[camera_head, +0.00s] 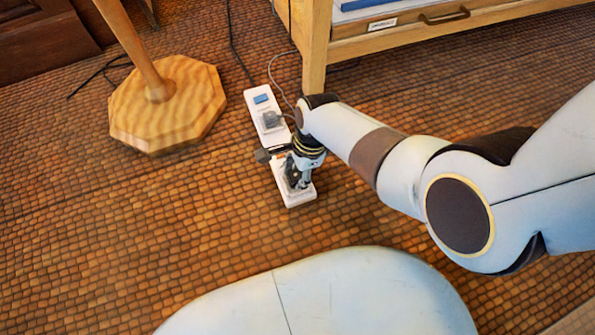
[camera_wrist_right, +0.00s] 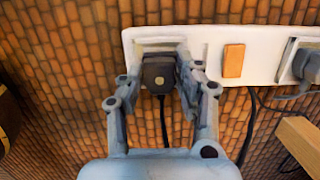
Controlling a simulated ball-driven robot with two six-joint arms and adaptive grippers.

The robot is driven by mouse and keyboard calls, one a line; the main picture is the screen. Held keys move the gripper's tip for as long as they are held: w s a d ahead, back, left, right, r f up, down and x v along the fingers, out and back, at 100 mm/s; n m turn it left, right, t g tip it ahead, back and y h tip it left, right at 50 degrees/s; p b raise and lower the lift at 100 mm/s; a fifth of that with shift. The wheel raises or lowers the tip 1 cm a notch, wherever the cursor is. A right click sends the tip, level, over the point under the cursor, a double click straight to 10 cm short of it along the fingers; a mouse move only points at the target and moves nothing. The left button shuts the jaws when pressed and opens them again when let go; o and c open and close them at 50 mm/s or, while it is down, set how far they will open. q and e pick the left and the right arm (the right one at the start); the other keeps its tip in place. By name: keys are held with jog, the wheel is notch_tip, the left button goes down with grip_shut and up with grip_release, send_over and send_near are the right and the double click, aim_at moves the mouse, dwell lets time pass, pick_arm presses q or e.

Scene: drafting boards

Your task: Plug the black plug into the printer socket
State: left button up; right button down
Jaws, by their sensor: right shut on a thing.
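A white power strip (camera_head: 301,198) lies on the floor; it also shows in the wrist view (camera_wrist_right: 208,40). My right gripper (camera_head: 297,182) is over its near end. In the wrist view my right gripper (camera_wrist_right: 160,72) is shut on the black plug (camera_wrist_right: 158,76), with a finger on each side. The plug is at the strip's end socket (camera_wrist_right: 160,43), covering its lower part. I cannot tell whether its pins are in. Its black cord (camera_wrist_right: 164,122) hangs below. I can read no printer label. My left gripper is not in view.
A grey plug (camera_head: 272,119) sits in another socket of the strip, also in the wrist view (camera_wrist_right: 313,66). An orange switch (camera_wrist_right: 233,60) lies between. A wooden stand base (camera_head: 190,105) is to the left, a wooden desk leg (camera_head: 316,50) behind.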

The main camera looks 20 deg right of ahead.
jog(key=shift+f, duration=0.4)
dwell(1.3)
jog(key=shift+s+d+f+b, duration=0.1)
jog(key=shift+s+f+b, duration=0.25)
jog(key=shift+f, duration=0.3)
dwell(0.6)
jog(key=c, duration=0.7)
grip_release()
jog(key=shift+f, duration=0.1)
jog(key=shift+o, duration=0.6)
jog(key=shift+w, duration=0.1)
jog(key=shift+w+r, duration=0.15)
jog(key=shift+r, duration=0.1)
jog(key=o, duration=0.5)
jog(key=shift+o, duration=0.2)
jog(key=shift+w, duration=0.1)
